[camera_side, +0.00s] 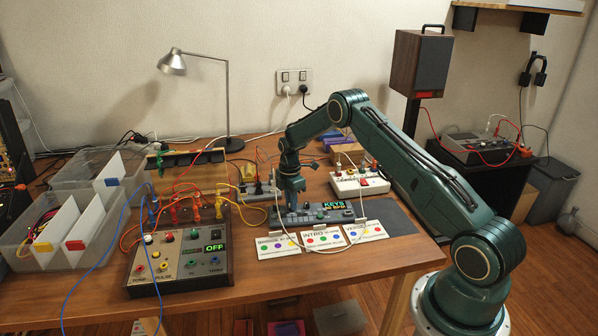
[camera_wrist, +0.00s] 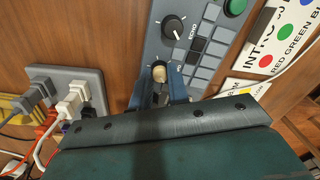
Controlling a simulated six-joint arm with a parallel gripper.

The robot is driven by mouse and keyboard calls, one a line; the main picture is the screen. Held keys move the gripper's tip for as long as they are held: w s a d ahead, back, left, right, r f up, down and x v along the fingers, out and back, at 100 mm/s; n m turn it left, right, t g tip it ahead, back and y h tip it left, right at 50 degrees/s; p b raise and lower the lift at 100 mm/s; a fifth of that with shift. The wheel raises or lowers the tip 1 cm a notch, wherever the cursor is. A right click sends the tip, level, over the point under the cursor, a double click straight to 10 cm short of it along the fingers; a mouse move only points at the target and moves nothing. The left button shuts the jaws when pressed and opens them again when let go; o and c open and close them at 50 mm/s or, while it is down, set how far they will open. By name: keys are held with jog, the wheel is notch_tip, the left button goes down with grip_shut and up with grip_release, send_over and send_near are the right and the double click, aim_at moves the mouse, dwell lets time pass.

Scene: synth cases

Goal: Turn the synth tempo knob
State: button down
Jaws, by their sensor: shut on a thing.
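The synth (camera_side: 318,215) is a grey-blue panel on the table with a lit display reading KEYS. In the wrist view the synth (camera_wrist: 203,50) shows a black knob with a white pointer labelled ECHO (camera_wrist: 173,27), square pads and a green button. My gripper (camera_side: 291,204) points down at the synth's left end. In the wrist view my gripper (camera_wrist: 160,84) is shut on a small cream-topped knob (camera_wrist: 159,73) below the ECHO knob. The fingers hide this knob's sides and most of its label, so I cannot read its name or its pointer.
A grey power strip (camera_wrist: 85,77) with plugs is left of my gripper. Printed cards (camera_side: 322,237) with coloured dots lie before the synth. A control box showing OFF (camera_side: 180,255) and clear bins (camera_side: 65,230) are left. A white cable loops over the cards.

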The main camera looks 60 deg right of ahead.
dwell(0.4)
jog(key=c, duration=1.3)
grip_release()
jog(key=shift+c, duration=0.2)
jog(key=shift+r, duration=0.15)
notch_tip(320, 180, up, 14)
jog(key=shift+w+f, duration=0.2)
jog(key=shift+d, duration=0.1)
jog(key=shift+r, duration=0.1)
